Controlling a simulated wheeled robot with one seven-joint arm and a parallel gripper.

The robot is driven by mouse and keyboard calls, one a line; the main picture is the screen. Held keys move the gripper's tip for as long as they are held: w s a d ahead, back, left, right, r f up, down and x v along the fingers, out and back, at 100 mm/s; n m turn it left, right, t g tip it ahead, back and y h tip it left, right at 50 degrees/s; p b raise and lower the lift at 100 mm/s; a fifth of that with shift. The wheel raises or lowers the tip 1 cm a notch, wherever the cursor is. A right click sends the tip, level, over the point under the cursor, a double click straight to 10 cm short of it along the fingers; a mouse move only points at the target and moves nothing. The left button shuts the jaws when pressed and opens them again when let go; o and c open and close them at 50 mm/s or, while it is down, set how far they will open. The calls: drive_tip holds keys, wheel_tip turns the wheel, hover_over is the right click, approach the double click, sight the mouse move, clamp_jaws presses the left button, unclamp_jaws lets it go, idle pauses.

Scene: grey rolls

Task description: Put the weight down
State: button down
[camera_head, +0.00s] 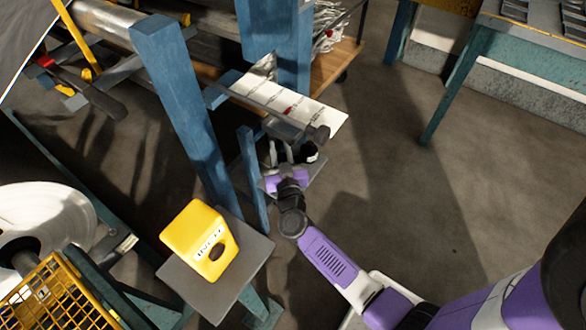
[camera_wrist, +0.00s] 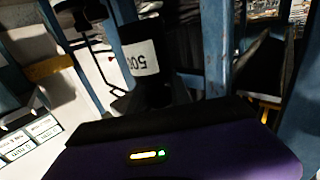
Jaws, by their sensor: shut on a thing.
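The weight (camera_head: 311,154) is a small dark piece with a white label, at my gripper's tip in the head view. In the wrist view the weight (camera_wrist: 143,62) is a black cylinder, and its label reads upside down. My gripper (camera_head: 286,163) is shut on the weight, in front of the blue frame. The fingers are partly hidden by my wrist in the head view. A small grey plate (camera_head: 316,170) shows beneath and around the gripper. I cannot tell whether the weight touches it.
A blue post (camera_head: 185,110) and a thinner blue bar (camera_head: 252,178) stand left of my gripper. A white labelled sheet (camera_head: 285,104) lies just behind. A yellow block (camera_head: 190,232) sits on a grey plate (camera_head: 230,290) at front left. Open floor (camera_head: 440,200) lies to the right.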

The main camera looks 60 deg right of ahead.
drive_tip(key=shift+w+d+f+b, duration=0.1)
drive_tip(key=shift+f+b, duration=2.85)
drive_tip(key=shift+f, duration=1.8)
drive_tip(key=shift+f, duration=0.15)
drive_tip(key=c, duration=1.2)
unclamp_jaws()
drive_tip(key=shift+f, duration=0.1)
drive_tip(key=s+a+r+n+t+y+p, duration=0.1)
drive_tip(key=s+a+r+n+t+y, duration=0.2)
drive_tip(key=s+a, duration=0.65)
drive_tip(key=s+a+r+n+y+p, duration=0.1)
drive_tip(key=s+a+r+y+p, duration=0.15)
drive_tip(key=s+a+r, duration=0.5)
drive_tip(key=s+a+r+n+y, duration=0.1)
drive_tip(key=s+a+r+y, duration=0.1)
drive_tip(key=s, duration=0.3)
drive_tip(key=s+a+r+n+g+y, duration=0.1)
drive_tip(key=s+a+r+n+y, duration=0.1)
drive_tip(key=s+r, duration=0.2)
drive_tip(key=s+a+r+n+y, duration=0.1)
drive_tip(key=s+a+r+y, duration=0.1)
drive_tip(key=s+r, duration=0.2)
drive_tip(key=shift+s+a+r+n+y+b, duration=0.1)
drive_tip(key=shift+s+a+n+y+b, duration=0.1)
drive_tip(key=shift+s, duration=0.25)
drive_tip(key=shift+s+a+r+n+y+b, duration=0.1)
drive_tip(key=shift+s+a+y, duration=0.05)
drive_tip(key=shift+s, duration=0.25)
